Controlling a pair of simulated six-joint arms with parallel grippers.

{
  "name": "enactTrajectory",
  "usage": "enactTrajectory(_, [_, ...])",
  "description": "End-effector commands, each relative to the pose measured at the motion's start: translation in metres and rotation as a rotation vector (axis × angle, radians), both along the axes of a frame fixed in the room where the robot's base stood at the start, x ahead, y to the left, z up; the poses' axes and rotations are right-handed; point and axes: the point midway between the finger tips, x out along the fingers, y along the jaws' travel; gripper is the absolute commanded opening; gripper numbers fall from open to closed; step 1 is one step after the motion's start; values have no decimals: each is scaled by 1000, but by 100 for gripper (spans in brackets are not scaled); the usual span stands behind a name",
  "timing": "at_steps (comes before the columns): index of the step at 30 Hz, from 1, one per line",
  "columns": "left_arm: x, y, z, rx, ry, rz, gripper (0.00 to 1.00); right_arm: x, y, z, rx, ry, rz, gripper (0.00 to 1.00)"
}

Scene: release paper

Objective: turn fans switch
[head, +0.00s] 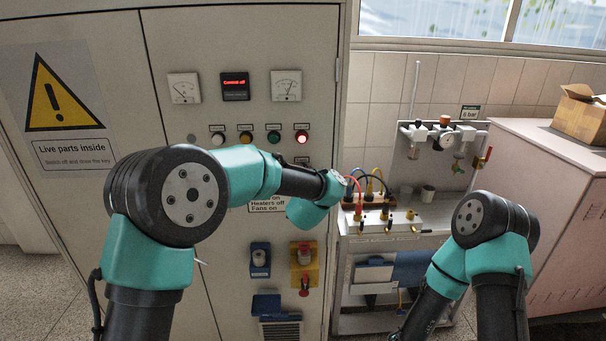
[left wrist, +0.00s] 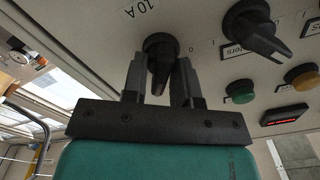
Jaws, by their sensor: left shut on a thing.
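My left gripper (left wrist: 161,88) is at a black rotary switch knob (left wrist: 159,48) on the cabinet front, seen in the left wrist view. Its two fingers lie on either side of the knob's handle and are shut on it. The knob's own name label cannot be read; a "0" mark shows beside it. In the head view my left wrist hides the gripper and the knob. My right arm stands at the lower right of the head view; its gripper is not in view.
A second black knob (left wrist: 256,31), its label ending in "ters", sits close to the right in the left wrist view. The cabinet (head: 240,50) carries meters, a red display (head: 235,86) and lamps, the red one (head: 301,137) lit. A bench with cables (head: 385,232) stands right.

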Motion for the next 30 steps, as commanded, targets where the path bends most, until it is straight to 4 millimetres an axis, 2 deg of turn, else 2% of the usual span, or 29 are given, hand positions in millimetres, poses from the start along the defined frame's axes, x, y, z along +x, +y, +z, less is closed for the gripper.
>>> enactTrajectory(10, [-1,-1,-2,176,8,-1,3,0,0,0,0,0,0,43])
enactTrajectory(26, [-1,-1,-2,204,9,-1,3,0,0,0,0,0,0,43])
enactTrajectory(27, [-1,-1,-2,204,9,-1,31,0,0,0,0,0,0,43])
enactTrajectory(30, [0,-1,-2,204,8,0,38,0,0,0,0,0,0,43])
